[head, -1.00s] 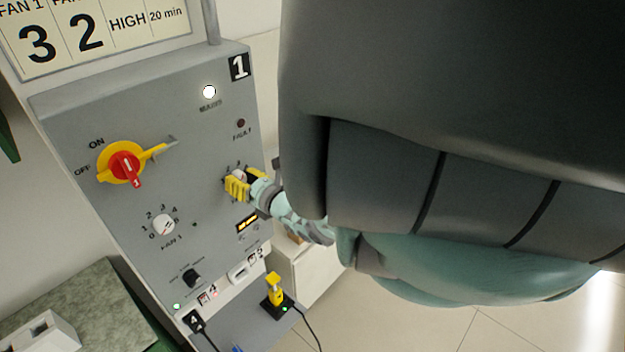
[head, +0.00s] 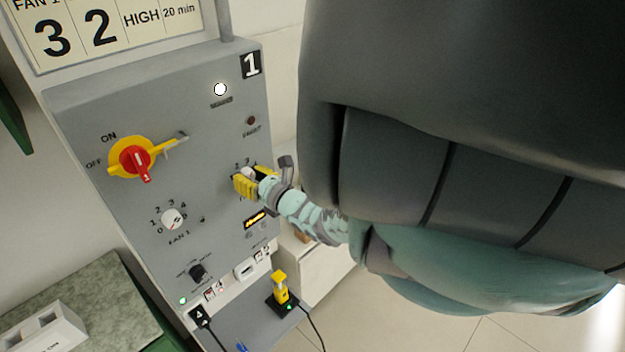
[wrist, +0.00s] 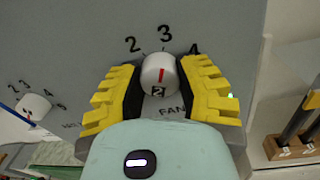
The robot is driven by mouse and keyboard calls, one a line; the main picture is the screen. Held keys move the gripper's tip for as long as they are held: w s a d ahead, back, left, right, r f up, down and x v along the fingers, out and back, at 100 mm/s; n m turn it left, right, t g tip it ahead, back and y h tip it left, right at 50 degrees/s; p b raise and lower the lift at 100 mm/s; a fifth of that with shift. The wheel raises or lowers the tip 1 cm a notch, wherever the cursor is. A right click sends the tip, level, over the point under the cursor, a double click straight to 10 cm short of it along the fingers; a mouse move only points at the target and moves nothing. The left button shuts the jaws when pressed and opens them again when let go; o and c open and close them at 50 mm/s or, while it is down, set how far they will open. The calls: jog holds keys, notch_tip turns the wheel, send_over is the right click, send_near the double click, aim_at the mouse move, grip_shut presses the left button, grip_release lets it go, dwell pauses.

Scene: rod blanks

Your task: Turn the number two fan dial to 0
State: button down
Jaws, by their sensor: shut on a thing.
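The number two fan dial (wrist: 158,74) is a white round knob with a red line, marked 2, on the grey panel (head: 100,225). In the wrist view its red line points up toward the printed 3; 2 and 4 show on either side. My gripper (wrist: 160,88) has its yellow ridged fingers closed on the left and right sides of the dial. In the head view my gripper (head: 254,183) is at the panel's right side and hides most of the dial. The printed 0 of this dial is hidden.
The FAN 1 dial (head: 172,219) is to the left. A red and yellow ON/OFF switch (head: 133,158) is above it. A sign (head: 105,35) reading 3, 2, HIGH, 20 min is on top. A yellow-topped device (head: 281,289) with a cable stands below.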

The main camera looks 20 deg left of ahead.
jog(key=shift+s+a+r+n+y, duration=0.1)
jog(key=shift+r+n+y, duration=0.2)
jog(key=shift+r, duration=0.05)
dwell(0.8)
dwell(0.3)
jog(key=c, duration=0.9)
grip_release()
jog(key=o, duration=0.4)
jog(key=shift+w+f, duration=0.15)
jog(key=shift+w, duration=0.05)
jog(key=shift+c, duration=0.2)
jog(key=shift+d, duration=0.2)
